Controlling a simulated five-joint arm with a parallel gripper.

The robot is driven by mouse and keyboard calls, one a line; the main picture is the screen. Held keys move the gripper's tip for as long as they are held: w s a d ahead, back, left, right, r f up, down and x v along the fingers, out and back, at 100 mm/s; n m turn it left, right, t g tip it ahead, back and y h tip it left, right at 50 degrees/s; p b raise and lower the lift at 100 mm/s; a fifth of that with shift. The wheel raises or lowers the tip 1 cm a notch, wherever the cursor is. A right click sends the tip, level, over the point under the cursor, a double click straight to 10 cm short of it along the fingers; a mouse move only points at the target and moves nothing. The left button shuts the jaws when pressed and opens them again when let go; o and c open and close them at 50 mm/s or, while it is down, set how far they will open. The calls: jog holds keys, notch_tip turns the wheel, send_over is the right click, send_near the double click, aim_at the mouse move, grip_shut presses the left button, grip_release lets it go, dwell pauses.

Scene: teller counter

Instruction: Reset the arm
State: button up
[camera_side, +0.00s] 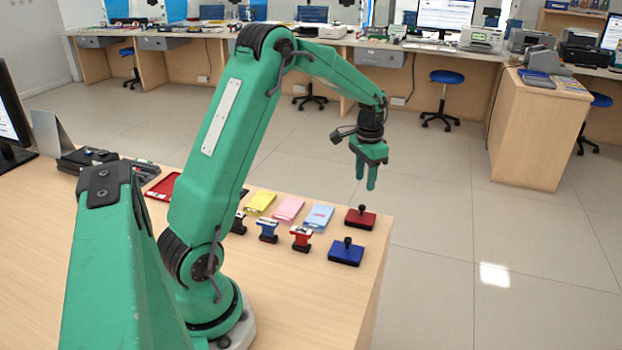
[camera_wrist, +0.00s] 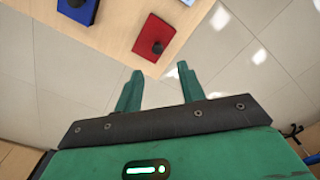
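My green arm stands on the wooden counter in the side view, bent at the elbow. My gripper (camera_side: 366,178) hangs with its fingers down, raised, and appears past the counter's far right edge. In the wrist view my gripper (camera_wrist: 158,90) shows two green fingers spread apart with nothing between them. It is open and touches no object. A red ink pad (camera_side: 360,217) with a black-knobbed stamper on it lies near the counter's right corner, and it also shows in the wrist view (camera_wrist: 150,30).
A blue ink pad (camera_side: 346,252) lies near the counter's right edge. Red (camera_side: 302,239) and blue (camera_side: 267,231) stamps stand beside it. Yellow (camera_side: 261,202), pink (camera_side: 288,210) and light blue (camera_side: 319,217) pads lie behind. A red tray (camera_side: 163,187) is at the left. Open floor surrounds the right side.

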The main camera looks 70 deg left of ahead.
jog(key=s+d+r+t, duration=0.3)
jog(key=s+d+r, duration=0.5)
jog(key=d+r, duration=0.35)
jog(key=s+d+r+t, duration=0.1)
jog(key=s+d, duration=0.2)
jog(key=s, duration=0.4)
jog(key=s+d+t, duration=0.1)
jog(key=s+d, duration=0.3)
jog(key=s, duration=0.3)
jog(key=shift+s+d+r+t, duration=0.3)
jog(key=shift+s+r, duration=0.05)
jog(key=shift+s, duration=0.05)
